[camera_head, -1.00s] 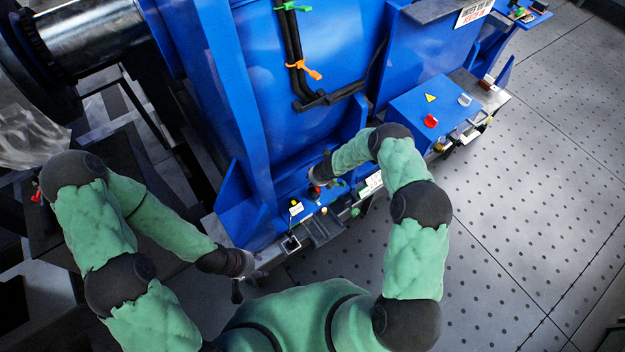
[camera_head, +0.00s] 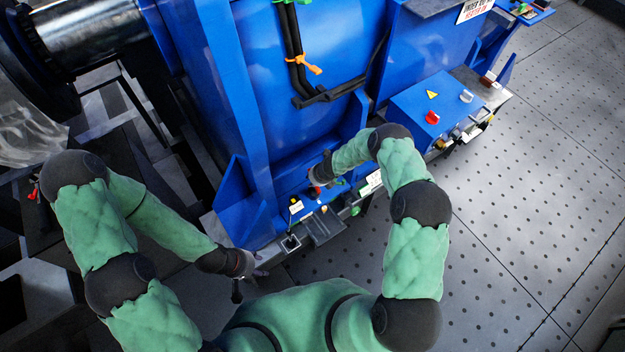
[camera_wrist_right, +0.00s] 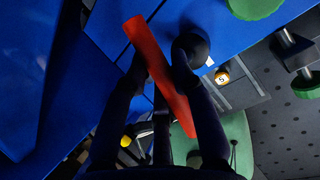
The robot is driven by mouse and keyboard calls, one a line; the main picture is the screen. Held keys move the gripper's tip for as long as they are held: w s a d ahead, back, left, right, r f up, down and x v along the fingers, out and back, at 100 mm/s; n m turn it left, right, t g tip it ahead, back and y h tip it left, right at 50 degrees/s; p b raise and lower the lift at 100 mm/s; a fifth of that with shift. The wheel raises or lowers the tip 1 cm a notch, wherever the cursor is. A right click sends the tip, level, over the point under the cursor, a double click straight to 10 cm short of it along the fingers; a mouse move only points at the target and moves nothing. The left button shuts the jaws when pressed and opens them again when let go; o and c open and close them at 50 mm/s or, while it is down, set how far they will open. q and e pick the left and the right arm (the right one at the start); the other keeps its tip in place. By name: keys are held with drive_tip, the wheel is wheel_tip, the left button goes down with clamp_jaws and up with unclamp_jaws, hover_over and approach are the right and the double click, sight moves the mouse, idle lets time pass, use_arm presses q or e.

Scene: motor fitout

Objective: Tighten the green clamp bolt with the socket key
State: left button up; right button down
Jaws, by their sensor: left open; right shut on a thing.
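My right gripper (camera_wrist_right: 164,62) is shut on a red bar-shaped handle (camera_wrist_right: 155,60), which looks like the socket key; it runs slantwise between the dark fingers. In the head view my right gripper (camera_head: 318,176) is low by the blue machine's front ledge, with a little red showing at it. Green round heads show in the right wrist view, one at the top edge (camera_wrist_right: 255,7) and one at the right (camera_wrist_right: 307,86). I cannot tell which is the clamp bolt, or whether the key sits on it. My left gripper (camera_head: 240,272) is open and empty, left of the ledge.
The blue machine (camera_head: 300,120) fills the middle, with black cables and an orange tie (camera_head: 308,65). A blue box (camera_head: 410,110) with a red knob (camera_head: 432,117) stands right of my right arm. A dark tray (camera_head: 322,228) sits at the ledge.

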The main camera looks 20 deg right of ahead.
drive_tip(key=shift+f, duration=0.25)
drive_tip(key=shift+w+b, duration=0.1)
drive_tip(key=shift+b, duration=0.2)
drive_tip(key=shift+f+b, duration=0.1)
drive_tip(key=shift+b, duration=0.35)
drive_tip(key=shift+m+t+h+b, duration=0.3)
drive_tip(key=shift+m+h+b, duration=0.2)
drive_tip(key=shift+m+b, duration=1.1)
drive_tip(key=shift+w+m+b, duration=0.1)
drive_tip(key=shift+m+b, duration=0.2)
drive_tip(key=shift+b, duration=0.75)
drive_tip(key=shift+d+m+h+b, duration=0.1)
drive_tip(key=shift+m+h+b, duration=0.4)
drive_tip(key=shift+m+b, duration=0.3)
